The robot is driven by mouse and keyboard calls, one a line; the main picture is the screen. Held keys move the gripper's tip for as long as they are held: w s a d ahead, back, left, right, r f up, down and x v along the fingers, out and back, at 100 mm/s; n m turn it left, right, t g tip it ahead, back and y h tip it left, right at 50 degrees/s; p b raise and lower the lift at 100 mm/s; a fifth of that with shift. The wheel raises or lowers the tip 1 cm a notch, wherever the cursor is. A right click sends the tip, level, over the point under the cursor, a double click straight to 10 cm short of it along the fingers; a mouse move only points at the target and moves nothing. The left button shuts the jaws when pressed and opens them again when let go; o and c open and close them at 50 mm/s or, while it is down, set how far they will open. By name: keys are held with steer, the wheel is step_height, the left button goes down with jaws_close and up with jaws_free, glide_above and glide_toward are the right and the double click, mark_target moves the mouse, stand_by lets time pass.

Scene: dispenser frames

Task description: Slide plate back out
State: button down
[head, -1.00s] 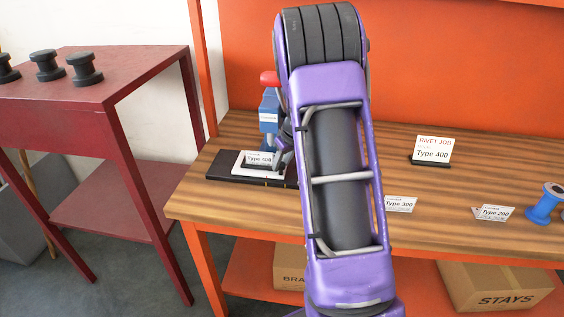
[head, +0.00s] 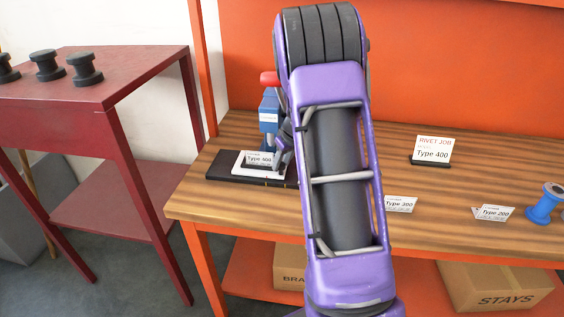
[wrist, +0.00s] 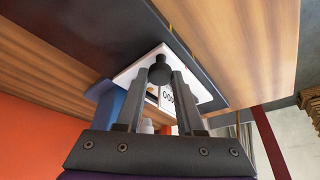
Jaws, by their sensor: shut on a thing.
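The white plate (head: 242,169) lies on a black base (head: 224,179) at the left end of the wooden bench, beneath the blue press (head: 269,112) with a red handle. A card reading "Type 400" (head: 259,158) stands on the plate. In the wrist view the plate (wrist: 128,76) carries a black knob (wrist: 160,68), and my gripper (wrist: 160,84) is shut on that knob. In the head view my gripper (head: 284,150) is at the plate's right side, partly hidden by my purple arm. The arm also hides part of the press and base.
A "RIVET JOB Type 400" sign (head: 432,151) stands on the bench (head: 340,140). Cards "Type 300" (head: 400,204) and "Type 200" (head: 494,213) and a blue spool (head: 545,203) are to the right. A dark red table (head: 110,85) with black spools stands at left.

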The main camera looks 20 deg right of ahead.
steer(key=s+d+b, duration=0.2)
steer(key=d, duration=0.2)
steer(key=s+d+b, duration=0.3)
steer(key=d, duration=0.1)
steer(key=s+d+b, duration=0.3)
steer(key=d, duration=0.1)
steer(key=shift+s+d+f, duration=0.1)
steer(key=shift+s+d, duration=0.15)
steer(key=shift+s+d+b, duration=0.35)
steer(key=shift+d+b, duration=0.1)
steer(key=shift+d, duration=0.1)
steer(key=c, duration=0.6)
jaws_free()
steer(key=shift+s+d, duration=0.1)
steer(key=shift+d, duration=0.05)
steer(key=shift+o, duration=0.4)
steer(key=shift+r, duration=0.2)
